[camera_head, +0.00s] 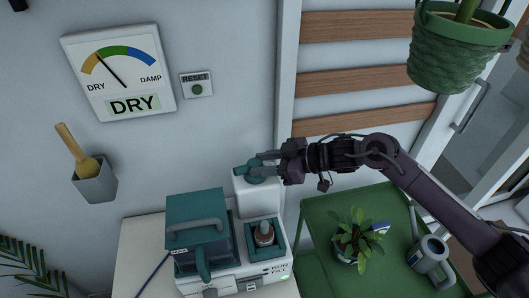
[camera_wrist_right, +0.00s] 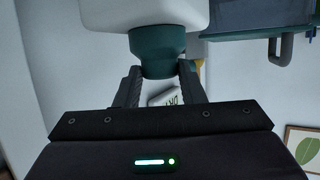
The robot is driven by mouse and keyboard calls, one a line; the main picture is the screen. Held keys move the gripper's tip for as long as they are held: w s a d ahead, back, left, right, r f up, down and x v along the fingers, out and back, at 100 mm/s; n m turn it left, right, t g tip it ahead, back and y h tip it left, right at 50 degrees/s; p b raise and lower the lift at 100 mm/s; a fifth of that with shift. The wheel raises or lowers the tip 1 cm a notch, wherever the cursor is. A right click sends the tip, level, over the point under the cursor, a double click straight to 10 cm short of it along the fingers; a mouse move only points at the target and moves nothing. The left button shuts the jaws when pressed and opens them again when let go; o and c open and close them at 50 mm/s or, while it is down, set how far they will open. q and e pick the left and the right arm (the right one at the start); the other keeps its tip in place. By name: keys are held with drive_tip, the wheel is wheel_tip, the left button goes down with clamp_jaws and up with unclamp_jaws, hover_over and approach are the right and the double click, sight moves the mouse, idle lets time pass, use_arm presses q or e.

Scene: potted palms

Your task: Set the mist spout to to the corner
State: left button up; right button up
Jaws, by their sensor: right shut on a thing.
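The white and teal mist machine (camera_head: 238,283) stands on a pale table at the lower middle of the head view. Its teal mist spout (camera_head: 246,172) sits on top of the white column (camera_head: 259,199) at the machine's back right. My right gripper (camera_head: 257,166) reaches in from the right and is shut on the spout. In the right wrist view the teal spout (camera_wrist_right: 157,50) is between my two fingers (camera_wrist_right: 158,75), below the white column top. The fingers partly cover the spout in the head view, so its exact heading is hard to read. My left gripper is not in view.
A teal lidded tank (camera_head: 197,220) stands left of the column. A wall gauge (camera_head: 119,72) reads DRY, beside a RESET button (camera_head: 197,89). A green table (camera_head: 318,215) at right holds a potted plant (camera_head: 355,238) and a grey can (camera_head: 428,256). A green hanging pot (camera_head: 453,50) is upper right.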

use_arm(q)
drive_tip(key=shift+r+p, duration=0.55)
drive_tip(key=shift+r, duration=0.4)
use_arm(e)
drive_tip(key=shift+s+m+t+h, duration=0.15)
drive_tip(key=shift+m+t+h, duration=0.15)
drive_tip(key=shift+m+t, duration=0.65)
drive_tip(key=o, duration=1)
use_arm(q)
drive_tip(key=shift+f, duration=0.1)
use_arm(e)
drive_tip(key=shift+s+d+r, duration=0.1)
drive_tip(key=shift+s+d, duration=0.05)
drive_tip(key=shift+d, duration=0.2)
use_arm(q)
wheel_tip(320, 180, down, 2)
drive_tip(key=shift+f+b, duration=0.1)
drive_tip(key=shift+b, duration=1.1)
use_arm(e)
drive_tip(key=v, duration=0.7)
